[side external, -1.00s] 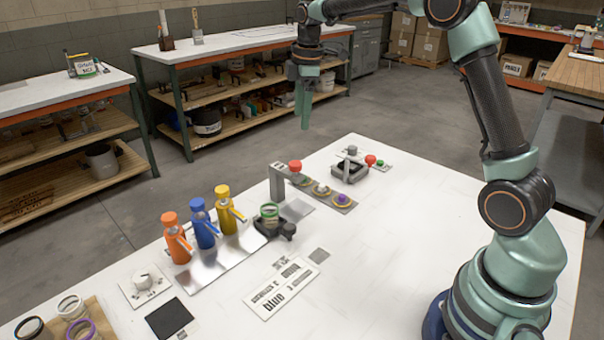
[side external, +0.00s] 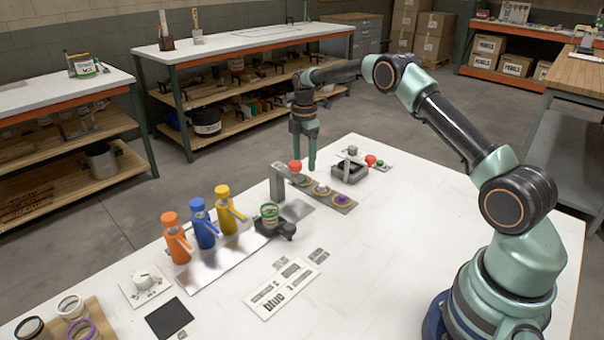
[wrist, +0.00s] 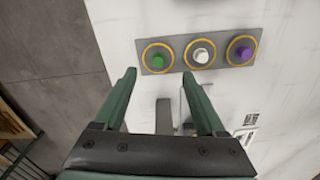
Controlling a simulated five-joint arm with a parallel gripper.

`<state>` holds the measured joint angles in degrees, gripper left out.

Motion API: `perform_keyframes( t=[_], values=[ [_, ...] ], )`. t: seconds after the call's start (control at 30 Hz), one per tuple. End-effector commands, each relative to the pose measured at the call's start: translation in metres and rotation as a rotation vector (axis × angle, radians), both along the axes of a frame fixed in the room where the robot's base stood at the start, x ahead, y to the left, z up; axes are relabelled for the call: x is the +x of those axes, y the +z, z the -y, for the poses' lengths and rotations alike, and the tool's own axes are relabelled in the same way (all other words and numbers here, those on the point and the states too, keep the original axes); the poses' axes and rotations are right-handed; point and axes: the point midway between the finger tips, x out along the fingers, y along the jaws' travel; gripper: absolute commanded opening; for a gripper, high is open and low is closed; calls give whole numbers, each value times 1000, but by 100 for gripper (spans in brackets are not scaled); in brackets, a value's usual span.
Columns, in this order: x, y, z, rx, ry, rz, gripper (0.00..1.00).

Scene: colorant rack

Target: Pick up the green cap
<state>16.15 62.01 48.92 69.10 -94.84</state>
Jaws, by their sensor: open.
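The green cap (wrist: 157,61) sits in a ringed seat at the left end of a grey strip (wrist: 180,45) in the wrist view. A white cap (wrist: 201,55) and a purple cap (wrist: 245,54) sit to its right. My gripper (wrist: 159,74) is open, and its two fingertips appear on either side of the green cap's line, just below it in that view. In the side view, my gripper (side external: 304,167) points down over the far end of the strip (side external: 330,196). There the green cap is hard to make out near the red-knobbed press (side external: 281,180).
The press's red knob (side external: 295,166) is close to my fingers. A dark tray (side external: 350,171) lies behind the strip.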

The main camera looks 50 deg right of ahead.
Motion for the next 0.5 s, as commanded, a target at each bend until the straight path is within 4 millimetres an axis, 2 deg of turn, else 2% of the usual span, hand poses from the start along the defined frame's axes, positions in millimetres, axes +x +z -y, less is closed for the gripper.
perform_keyframes(
  t=[0.17, 0.5],
  values=[
    [0, -12, 0, 0, 0, -1, 72],
    [3, -55, 2, 0, -1, 0, 72]
  ],
)
